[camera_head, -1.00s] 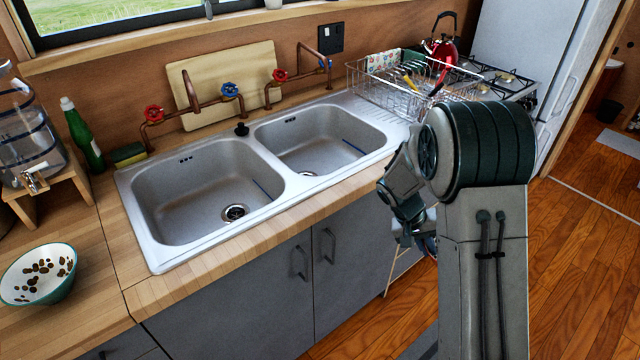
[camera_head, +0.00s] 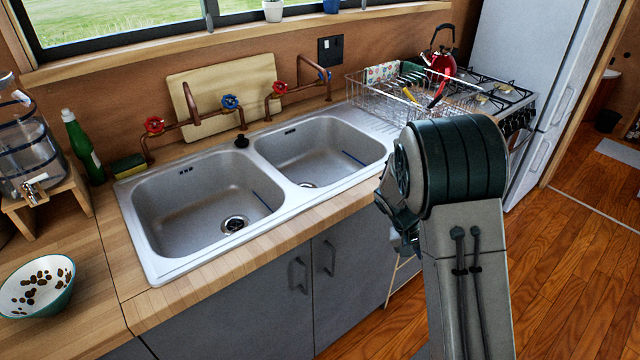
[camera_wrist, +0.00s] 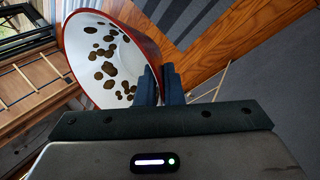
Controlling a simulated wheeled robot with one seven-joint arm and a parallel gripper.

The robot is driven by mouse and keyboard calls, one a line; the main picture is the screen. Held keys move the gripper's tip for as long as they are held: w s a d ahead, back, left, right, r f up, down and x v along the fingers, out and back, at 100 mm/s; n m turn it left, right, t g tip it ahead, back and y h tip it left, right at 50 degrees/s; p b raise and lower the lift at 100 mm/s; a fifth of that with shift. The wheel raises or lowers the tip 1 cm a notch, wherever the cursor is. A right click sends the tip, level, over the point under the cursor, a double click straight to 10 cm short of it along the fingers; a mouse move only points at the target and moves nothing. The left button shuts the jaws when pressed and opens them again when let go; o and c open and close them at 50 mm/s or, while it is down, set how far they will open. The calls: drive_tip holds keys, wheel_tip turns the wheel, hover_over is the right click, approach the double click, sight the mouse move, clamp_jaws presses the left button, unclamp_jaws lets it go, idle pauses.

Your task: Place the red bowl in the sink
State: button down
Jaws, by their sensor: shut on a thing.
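The red bowl (camera_wrist: 142,28) shows in the wrist view, red on its rim and outside, white inside with brown spots. My gripper (camera_wrist: 160,88) is shut on its rim, and the bowl looks tilted in that view. In the head view my arm hides the gripper and the bowl. The sink (camera_head: 165,273) is a steel double basin set in the wooden counter, left of my arm. Both basins look empty, with a drain in each.
A teal bowl with brown spots (camera_head: 38,287) stands on the counter at left. A green bottle (camera_head: 83,150), a sponge (camera_head: 128,165) and a glass dispenser (camera_head: 28,150) stand left of the sink. Copper taps (camera_head: 192,108) rise behind the basins. A dish rack (camera_head: 400,90) stands at right.

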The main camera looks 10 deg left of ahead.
drive_tip(key=s+a+r+n+t+y, duration=0.2)
drive_tip(key=a+r+n, duration=0.5)
drive_tip(key=a, duration=0.6)
drive_tip(key=s+a+r+n+t+y, duration=0.2)
drive_tip(key=a+r+n, duration=0.5)
drive_tip(key=a, duration=0.5)
drive_tip(key=shift+s+a+r+t, duration=0.4)
drive_tip(key=shift+s+r+t, duration=0.1)
drive_tip(key=shift+s+t, duration=0.35)
